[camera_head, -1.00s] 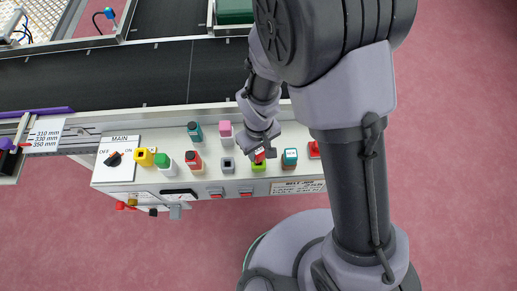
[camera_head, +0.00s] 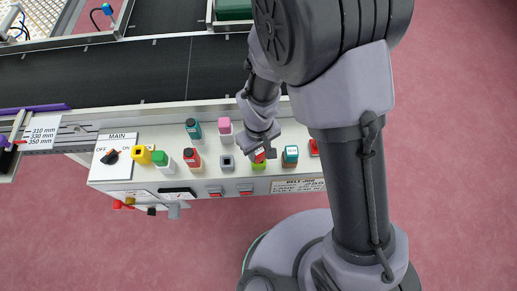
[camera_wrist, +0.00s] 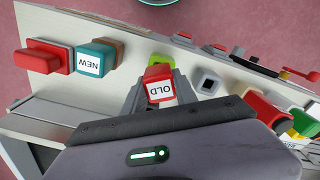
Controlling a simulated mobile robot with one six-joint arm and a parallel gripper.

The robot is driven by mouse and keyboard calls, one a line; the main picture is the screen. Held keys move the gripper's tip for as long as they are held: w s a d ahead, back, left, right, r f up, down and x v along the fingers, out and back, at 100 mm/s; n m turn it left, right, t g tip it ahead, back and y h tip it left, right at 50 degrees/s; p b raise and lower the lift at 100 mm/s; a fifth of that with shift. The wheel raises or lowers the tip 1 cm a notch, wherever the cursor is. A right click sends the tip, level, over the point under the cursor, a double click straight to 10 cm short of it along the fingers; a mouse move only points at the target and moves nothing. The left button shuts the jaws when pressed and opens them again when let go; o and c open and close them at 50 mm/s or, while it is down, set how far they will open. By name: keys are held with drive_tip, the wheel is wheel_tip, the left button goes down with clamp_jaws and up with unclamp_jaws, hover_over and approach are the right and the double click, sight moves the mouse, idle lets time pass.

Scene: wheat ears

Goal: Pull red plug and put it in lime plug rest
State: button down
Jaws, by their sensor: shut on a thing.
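My gripper (camera_head: 261,147) is shut on a red plug (camera_head: 259,155) over the front part of the white control panel. The plug also shows in the wrist view (camera_wrist: 158,71), with a white label reading OLD between the fingers. The lime plug rest (camera_head: 258,166) is directly under the red plug, at the panel's front edge. Its edge shows behind the plug in the wrist view (camera_wrist: 165,60). The plug hides the rest's opening, so I cannot tell how deep the plug sits in it.
A teal plug labelled NEW (camera_head: 290,155) stands close right of my gripper. A grey socket (camera_head: 227,162) is close left. Another red plug (camera_head: 192,158), a green one (camera_head: 163,160) and a pink one (camera_head: 224,127) stand further left. The dark conveyor belt (camera_head: 130,75) runs behind.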

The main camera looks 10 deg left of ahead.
drive_tip(key=shift+f+b, duration=0.75)
drive_tip(key=shift+f, duration=0.2)
drive_tip(key=c, duration=0.9)
unclamp_jaws()
drive_tip(key=shift+r, duration=0.1)
